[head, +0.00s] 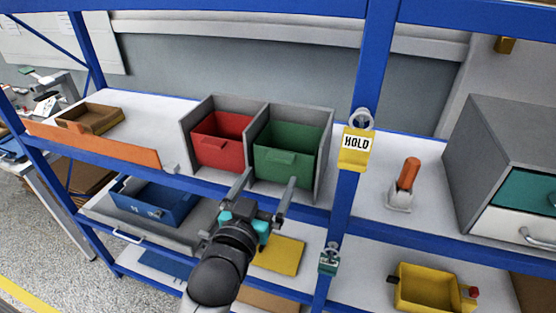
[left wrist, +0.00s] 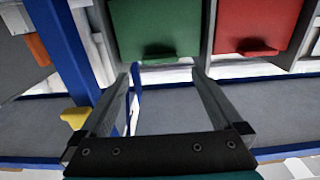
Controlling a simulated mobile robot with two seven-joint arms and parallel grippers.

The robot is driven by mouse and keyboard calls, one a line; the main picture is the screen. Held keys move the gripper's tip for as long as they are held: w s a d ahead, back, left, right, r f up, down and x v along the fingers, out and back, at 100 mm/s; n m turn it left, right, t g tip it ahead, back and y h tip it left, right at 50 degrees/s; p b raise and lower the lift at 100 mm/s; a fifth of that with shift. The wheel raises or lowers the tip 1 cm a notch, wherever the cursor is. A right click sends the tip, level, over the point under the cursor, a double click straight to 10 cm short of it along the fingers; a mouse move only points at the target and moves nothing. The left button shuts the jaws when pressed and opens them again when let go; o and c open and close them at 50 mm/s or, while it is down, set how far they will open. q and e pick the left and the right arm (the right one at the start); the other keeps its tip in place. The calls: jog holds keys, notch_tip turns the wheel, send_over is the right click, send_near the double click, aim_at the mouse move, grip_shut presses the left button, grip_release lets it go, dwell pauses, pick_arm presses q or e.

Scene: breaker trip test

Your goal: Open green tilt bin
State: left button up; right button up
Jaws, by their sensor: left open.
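The green tilt bin (head: 283,168) sits in the right compartment of a grey two-bay housing (head: 325,150) on the blue-framed shelf. Its front carries a small green pull lip (head: 278,156), and the bin's inside shows above the front. My left gripper (head: 270,178) is open and empty, in front of the green bin's lower part. In the left wrist view the green bin (left wrist: 155,22) lies beyond the fingertips, its dark lip (left wrist: 158,50) between the two finger lines. The gripper (left wrist: 161,74) appears apart from the lip. My right gripper is not in view.
A red bin (head: 222,148) stands left of the green one. A blue post (head: 362,90) with a yellow HOLD tag (head: 354,150) rises to the right. An orange-handled object (head: 408,174) and a grey drawer cabinet (head: 500,150) stand farther right. Shelf edges run below the bins.

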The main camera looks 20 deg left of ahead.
aim_at(279, 161)
pick_arm(q)
jog(key=shift+w+d, duration=0.1)
jog(key=shift+w, duration=3.2)
jog(key=shift+c, duration=0.2)
grip_shut()
